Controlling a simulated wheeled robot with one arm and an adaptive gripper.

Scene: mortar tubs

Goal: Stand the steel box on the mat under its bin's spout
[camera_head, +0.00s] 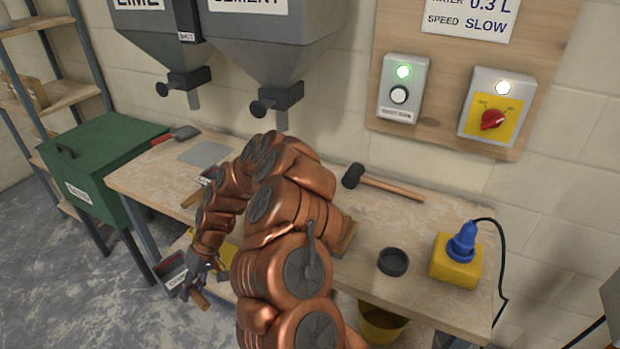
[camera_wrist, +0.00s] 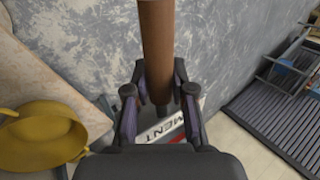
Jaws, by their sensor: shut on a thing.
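My gripper (camera_head: 196,284) is low in front of the bench. In the wrist view its fingers (camera_wrist: 160,95) are closed around a brown round handle (camera_wrist: 156,45). A dark steel box (camera_head: 172,270) with a red edge and a white label starting "CEM" is beside it; part of its label, "MENT", shows beyond the fingers (camera_wrist: 168,131). The handle appears to belong to this box. The cement bin (camera_head: 262,40) has its spout (camera_head: 281,119) above the bench, behind my arm. A grey mat (camera_head: 203,153) lies below the lime bin's spout (camera_head: 194,98). Any mat below the cement spout is hidden by my arm.
The bench (camera_head: 440,215) holds a mallet (camera_head: 390,187), a black round dish (camera_head: 393,262) and a yellow block with a blue plug (camera_head: 455,262). A green bin (camera_head: 100,160) stands left. A yellow bucket (camera_head: 382,322) is below the bench. Open floor (camera_head: 60,250) lies left.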

